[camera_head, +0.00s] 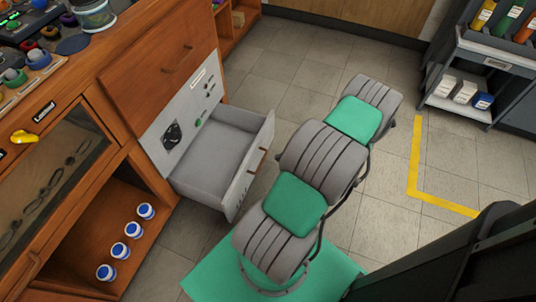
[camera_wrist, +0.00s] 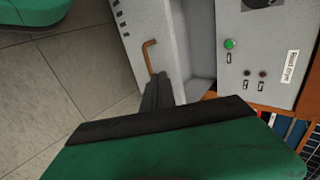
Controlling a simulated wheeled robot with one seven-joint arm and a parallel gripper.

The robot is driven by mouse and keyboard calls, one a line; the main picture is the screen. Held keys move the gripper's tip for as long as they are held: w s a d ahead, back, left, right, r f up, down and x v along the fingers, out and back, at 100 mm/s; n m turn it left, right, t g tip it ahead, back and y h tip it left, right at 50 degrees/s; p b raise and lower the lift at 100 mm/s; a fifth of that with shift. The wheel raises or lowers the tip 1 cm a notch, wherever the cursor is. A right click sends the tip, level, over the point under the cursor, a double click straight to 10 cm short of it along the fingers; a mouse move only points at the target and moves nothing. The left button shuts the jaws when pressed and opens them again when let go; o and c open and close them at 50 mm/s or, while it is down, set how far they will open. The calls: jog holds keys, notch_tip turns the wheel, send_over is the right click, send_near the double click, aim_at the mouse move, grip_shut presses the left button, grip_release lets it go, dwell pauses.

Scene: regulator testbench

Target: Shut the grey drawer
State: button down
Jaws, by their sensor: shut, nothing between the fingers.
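The grey drawer (camera_head: 212,158) stands pulled out of the wooden bench in the head view. Its inside looks empty, and a small orange-brown handle (camera_head: 256,162) sits on its front. In the wrist view the drawer's front (camera_wrist: 130,32) and handle (camera_wrist: 149,56) show at the upper middle. My gripper (camera_wrist: 160,80) is shut and empty. Its dark fingers overlap the drawer's front edge just below the handle in the picture; I cannot tell whether they touch. In the head view I cannot make out my fingers.
The grey control panel (camera_head: 178,125) with a green button is beside the opening. A wooden drawer front (camera_head: 160,65) is above, and an open shelf (camera_head: 90,225) with several blue-and-white jars is at lower left. Tiled floor (camera_head: 285,75) is clear beyond the drawer. A grey cart (camera_head: 485,60) stands far right.

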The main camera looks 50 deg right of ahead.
aim_at(250, 158)
jog(key=b+x, duration=0.1)
jog(key=x, duration=0.2)
jog(key=r+b+x, duration=0.1)
jog(key=x, duration=0.3)
jog(key=w+b+x, duration=0.1)
jog(key=x, duration=0.3)
jog(key=shift+w+a+r, duration=0.15)
jog(key=shift+a, duration=0.2)
jog(key=shift+w+a+r, duration=0.1)
jog(key=shift+w+a, duration=0.1)
jog(key=shift+w, duration=0.3)
jog(key=shift+w, duration=0.15)
